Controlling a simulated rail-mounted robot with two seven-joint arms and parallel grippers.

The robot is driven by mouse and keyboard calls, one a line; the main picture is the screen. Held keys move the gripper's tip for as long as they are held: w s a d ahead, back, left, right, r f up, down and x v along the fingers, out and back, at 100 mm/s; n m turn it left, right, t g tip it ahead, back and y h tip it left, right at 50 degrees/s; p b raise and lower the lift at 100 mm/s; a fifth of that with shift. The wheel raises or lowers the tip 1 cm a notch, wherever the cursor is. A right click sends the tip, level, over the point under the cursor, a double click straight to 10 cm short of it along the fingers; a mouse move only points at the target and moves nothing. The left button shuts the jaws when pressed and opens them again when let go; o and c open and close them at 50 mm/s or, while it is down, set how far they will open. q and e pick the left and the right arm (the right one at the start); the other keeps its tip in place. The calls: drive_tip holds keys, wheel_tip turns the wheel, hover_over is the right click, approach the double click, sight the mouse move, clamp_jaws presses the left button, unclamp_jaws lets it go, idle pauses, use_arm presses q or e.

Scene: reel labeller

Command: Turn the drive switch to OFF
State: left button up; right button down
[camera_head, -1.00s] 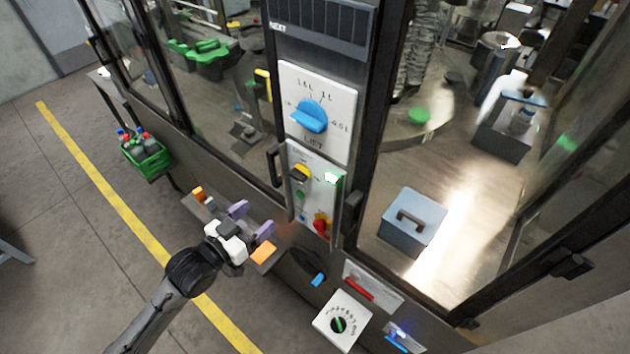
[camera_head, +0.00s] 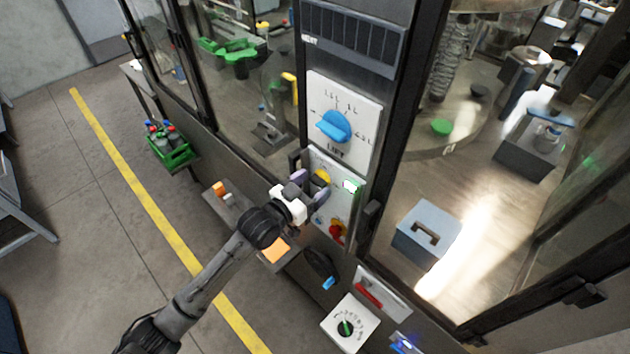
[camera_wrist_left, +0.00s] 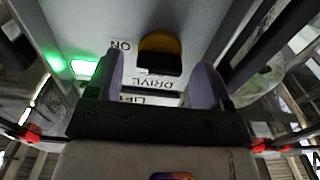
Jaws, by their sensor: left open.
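The drive switch (camera_head: 321,177) is a yellow-and-black knob at the top of the small white control panel (camera_head: 345,209). My left gripper (camera_head: 307,186) is open in front of this panel, with its purple fingers close to the knob. In the left wrist view, the yellow-and-black knob (camera_wrist_left: 160,53) shows between and beyond the two fingers (camera_wrist_left: 161,80). The words ON and DRIVE are readable upside down beside it. I cannot tell whether a finger touches the knob. The OFF mark is not readable. My right gripper is not in view.
A lit green lamp (camera_head: 352,186) is right of the knob. A red button (camera_head: 337,231) sits lower on the panel. The blue LIFT dial (camera_head: 334,126) is above. A black handle (camera_head: 295,160) stands out left of the panel. Open floor lies left of the machine.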

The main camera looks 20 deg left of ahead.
use_arm(q)
drive_tip(key=shift+w+d, duration=0.3)
drive_tip(key=shift+w, duration=0.2)
drive_tip(key=c, duration=0.9)
drive_tip(key=shift+c, duration=0.2)
